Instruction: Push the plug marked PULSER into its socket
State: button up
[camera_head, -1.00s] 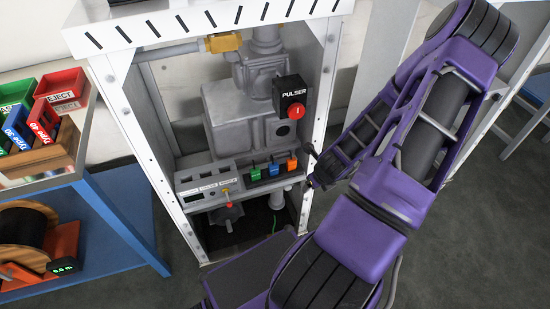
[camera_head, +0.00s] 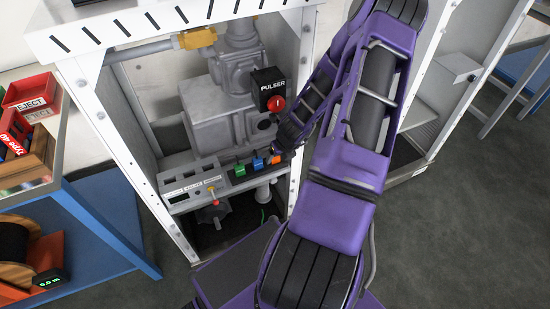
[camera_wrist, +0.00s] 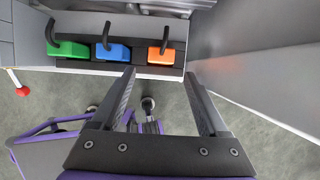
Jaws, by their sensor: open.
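A black box lettered PULSER (camera_head: 268,88) with a round red knob (camera_head: 275,103) is fixed on the grey machine inside the white cabinet. Below it on a dark ledge are green (camera_head: 239,169), blue (camera_head: 258,163) and orange (camera_head: 279,158) plug-like blocks. In the wrist view the green (camera_wrist: 68,50), blue (camera_wrist: 112,52) and orange (camera_wrist: 166,54) blocks each have a dark curved cable. I cannot read a mark on any of them. My gripper (camera_wrist: 160,78) is open and empty, its fingertips just short of the orange block. I cannot make out a socket.
The cabinet's white right post (camera_head: 299,190) stands close to my arm. A blue table (camera_head: 105,215) with red bins (camera_head: 30,92) and a cable reel is at the left.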

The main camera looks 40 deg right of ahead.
jog(key=w, duration=0.2)
jog(key=shift+w+d+f, duration=0.1)
jog(key=shift+w+d, duration=0.15)
jog(key=shift+w, duration=0.05)
jog(key=shift+x, duration=0.85)
jog(key=shift+d+f, duration=0.1)
jog(key=shift+f, duration=0.45)
grip_shut()
